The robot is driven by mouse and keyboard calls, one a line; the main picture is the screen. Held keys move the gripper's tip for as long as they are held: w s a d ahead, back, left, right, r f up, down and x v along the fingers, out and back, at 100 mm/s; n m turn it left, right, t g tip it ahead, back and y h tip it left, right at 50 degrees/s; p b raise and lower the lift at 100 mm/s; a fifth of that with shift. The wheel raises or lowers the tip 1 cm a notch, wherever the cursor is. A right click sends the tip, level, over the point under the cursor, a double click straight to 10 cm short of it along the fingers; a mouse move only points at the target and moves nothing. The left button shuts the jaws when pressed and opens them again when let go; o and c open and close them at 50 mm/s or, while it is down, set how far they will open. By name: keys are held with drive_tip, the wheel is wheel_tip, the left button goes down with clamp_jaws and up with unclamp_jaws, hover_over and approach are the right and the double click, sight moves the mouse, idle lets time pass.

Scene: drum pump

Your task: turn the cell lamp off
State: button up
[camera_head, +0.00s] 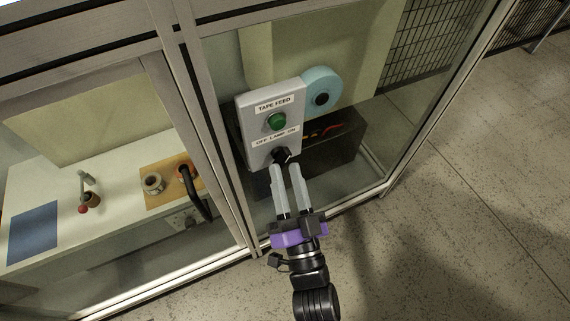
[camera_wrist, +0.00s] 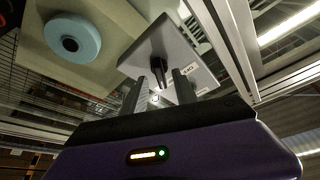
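A grey control box (camera_head: 262,115) is mounted at the glass cell front. It has a green button (camera_head: 276,121) labelled "TAPE FEED" and, below it, a black knob (camera_head: 281,155) under the label "OFF LAMP ON". In the wrist view the knob (camera_wrist: 159,66) stands out from the box face (camera_wrist: 180,50), its handle lying between the lines of the two fingers. My gripper (camera_head: 285,169) is open, with its fingertips just below and beside the knob. I cannot tell whether either finger touches it. The knob's exact setting is hard to read.
A blue tape roll (camera_head: 321,86) hangs behind the box. A dark bin (camera_head: 335,135) with red and yellow items is behind the glass. A black door handle (camera_head: 194,191) juts out at left of the frame post. Floor at right is clear.

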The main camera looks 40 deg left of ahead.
sight(281, 158)
drive_tip(key=shift+x, duration=1.05)
drive_tip(key=shift+s, duration=0.1)
clamp_jaws()
